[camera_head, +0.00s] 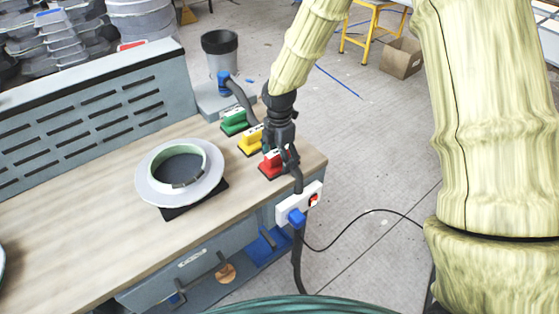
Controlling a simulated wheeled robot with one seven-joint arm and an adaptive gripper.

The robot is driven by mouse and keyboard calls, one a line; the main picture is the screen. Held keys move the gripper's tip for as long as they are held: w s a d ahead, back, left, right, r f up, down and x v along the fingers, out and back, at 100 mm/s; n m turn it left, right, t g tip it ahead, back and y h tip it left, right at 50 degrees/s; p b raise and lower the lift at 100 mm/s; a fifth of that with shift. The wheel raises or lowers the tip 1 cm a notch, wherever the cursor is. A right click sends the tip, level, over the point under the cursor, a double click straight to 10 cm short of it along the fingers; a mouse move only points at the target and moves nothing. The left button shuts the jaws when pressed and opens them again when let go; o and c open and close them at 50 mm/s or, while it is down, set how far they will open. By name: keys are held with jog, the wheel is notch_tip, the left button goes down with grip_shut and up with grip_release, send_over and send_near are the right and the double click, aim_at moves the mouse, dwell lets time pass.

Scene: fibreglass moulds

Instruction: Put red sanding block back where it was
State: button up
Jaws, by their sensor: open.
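The red sanding block (270,164) sits on the wooden workbench (95,220) near its right end. It is the nearest of a row of coloured blocks. My gripper (290,158) is open and right at the red block, over its right side. The gripper hides part of the block, and I cannot tell whether the fingers touch it. The yellow block (249,144) and the green block (234,122) stand behind the red one in the same row.
A round grey flange with a green inner ring (150,187) lies left of the blocks. A power strip with a blue plug (290,207) is fixed at the bench's front right edge. A slotted grey panel (90,115) bounds the back. A dark bin (220,52) stands behind.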

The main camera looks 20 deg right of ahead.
notch_tip(320, 180, up, 10)
jog(key=shift+r+b, duration=0.2)
jog(key=shift+b, duration=0.85)
jog(key=shift+c, duration=0.3)
dwell(1.3)
